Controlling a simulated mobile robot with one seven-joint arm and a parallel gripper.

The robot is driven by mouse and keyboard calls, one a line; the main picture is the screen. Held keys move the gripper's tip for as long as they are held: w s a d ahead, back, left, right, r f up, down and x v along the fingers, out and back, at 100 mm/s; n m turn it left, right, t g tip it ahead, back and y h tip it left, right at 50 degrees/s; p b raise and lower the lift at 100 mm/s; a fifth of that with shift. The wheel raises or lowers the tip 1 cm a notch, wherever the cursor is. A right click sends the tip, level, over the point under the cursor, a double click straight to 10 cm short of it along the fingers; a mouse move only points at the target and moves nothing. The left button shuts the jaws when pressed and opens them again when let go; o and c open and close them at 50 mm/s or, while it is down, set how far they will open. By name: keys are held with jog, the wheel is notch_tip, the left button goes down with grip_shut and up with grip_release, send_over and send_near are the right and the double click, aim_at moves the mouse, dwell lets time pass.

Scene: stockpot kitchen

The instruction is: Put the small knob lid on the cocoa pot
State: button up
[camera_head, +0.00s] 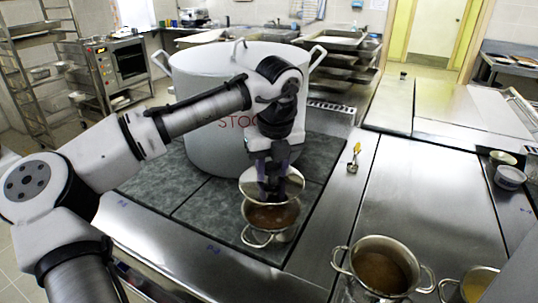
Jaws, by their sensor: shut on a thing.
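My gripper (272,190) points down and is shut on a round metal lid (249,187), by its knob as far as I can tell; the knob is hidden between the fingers. The lid is over the back part of a small two-handled pot (283,235) with reddish-brown liquid, and looks tilted. I cannot tell whether it touches the rim. The front of this pot's opening shows uncovered. Another two-handled pot (380,289) with brown liquid stands at lower right. No label shows which one is the cocoa pot.
A huge white stockpot (200,105) stands right behind my gripper. A yellow-handled utensil (354,158) lies on the steel counter to the right. A pot with yellow contents (474,285) is cut off at the lower right. The steel counter (430,200) has free room.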

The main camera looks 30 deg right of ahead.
aim_at(271, 179)
jog(key=shift+w+d, duration=0.1)
jog(key=shift+w, duration=0.05)
jog(key=shift+f+b, duration=0.65)
jog(key=shift+b, duration=0.35)
notch_tip(271, 179, down, 3)
jog(key=b, duration=0.3)
jog(key=shift+r, duration=0.15)
jog(key=shift+f+b, duration=0.35)
jog(key=shift+f, duration=0.75)
jog(key=shift+f+p, duration=0.1)
jog(key=shift+p, duration=0.85)
jog(key=shift+f, duration=0.5)
jog(key=o, duration=1.1)
